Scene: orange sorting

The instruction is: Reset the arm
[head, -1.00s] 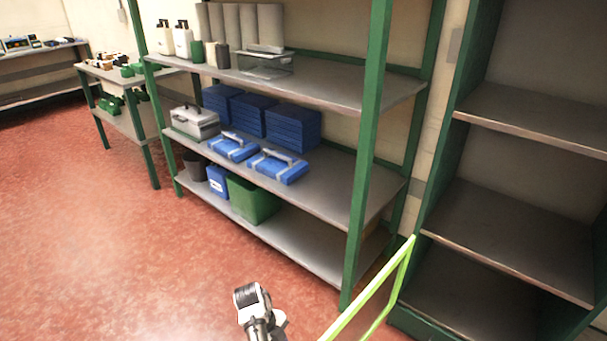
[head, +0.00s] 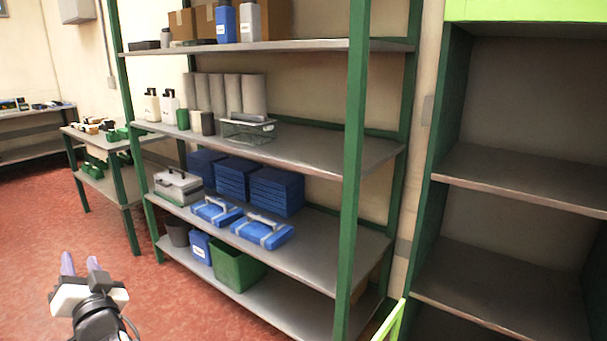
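My gripper (head: 82,266) is at the lower left of the head view, over the red floor. Its two purple-grey fingers point up in the picture and stand apart with a gap between them. Nothing shows between the fingers. My wrist is just below it at the picture's bottom edge. The gripper is apart from the shelves and touches nothing that I can see.
A green-framed shelf rack (head: 350,180) holds blue cases (head: 262,235), a green bin (head: 236,268) and bottles (head: 168,105). Empty grey shelves (head: 520,180) stand at right. A lime-green rail (head: 392,322) shows at the bottom. Red floor (head: 40,230) is open at left.

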